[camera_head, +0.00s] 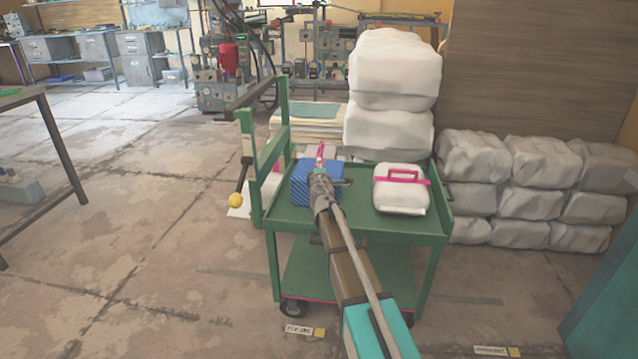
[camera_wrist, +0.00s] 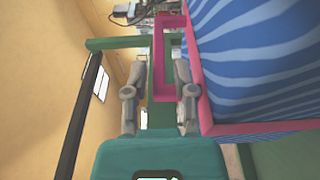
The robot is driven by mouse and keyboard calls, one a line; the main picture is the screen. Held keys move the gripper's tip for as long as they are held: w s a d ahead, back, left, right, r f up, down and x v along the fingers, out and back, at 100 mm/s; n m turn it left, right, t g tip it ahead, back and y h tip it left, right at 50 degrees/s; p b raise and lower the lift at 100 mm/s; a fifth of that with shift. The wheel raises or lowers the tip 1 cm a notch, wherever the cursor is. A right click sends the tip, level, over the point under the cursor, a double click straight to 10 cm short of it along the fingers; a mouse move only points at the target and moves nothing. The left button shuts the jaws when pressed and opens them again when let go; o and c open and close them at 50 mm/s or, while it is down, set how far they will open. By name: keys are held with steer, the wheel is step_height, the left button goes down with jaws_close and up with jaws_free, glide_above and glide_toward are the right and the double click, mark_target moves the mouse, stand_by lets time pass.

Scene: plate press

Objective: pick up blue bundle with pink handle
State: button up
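The blue bundle (camera_head: 301,190) with dark stripes sits on the left part of the green cart's top. Its pink handle (camera_head: 320,153) stands up above it. In the wrist view the blue bundle (camera_wrist: 255,60) fills the upper right, and the pink handle (camera_wrist: 160,88) shows between and behind my fingers. My gripper (camera_head: 328,183) is at the bundle and hides part of it. In the wrist view my gripper (camera_wrist: 158,72) is open, its two fingers apart. Contact with the handle cannot be told.
A white bundle with a pink handle (camera_head: 400,197) sits to the right on the green cart (camera_head: 375,224). The cart's upright rail frame (camera_head: 282,115) stands at the left. White sacks (camera_head: 395,70) are stacked behind and to the right.

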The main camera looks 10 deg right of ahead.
steer(key=w, duration=0.3)
steer(key=shift+w+d, duration=0.1)
steer(key=shift+d, duration=0.05)
stand_by(0.4)
jaws_close()
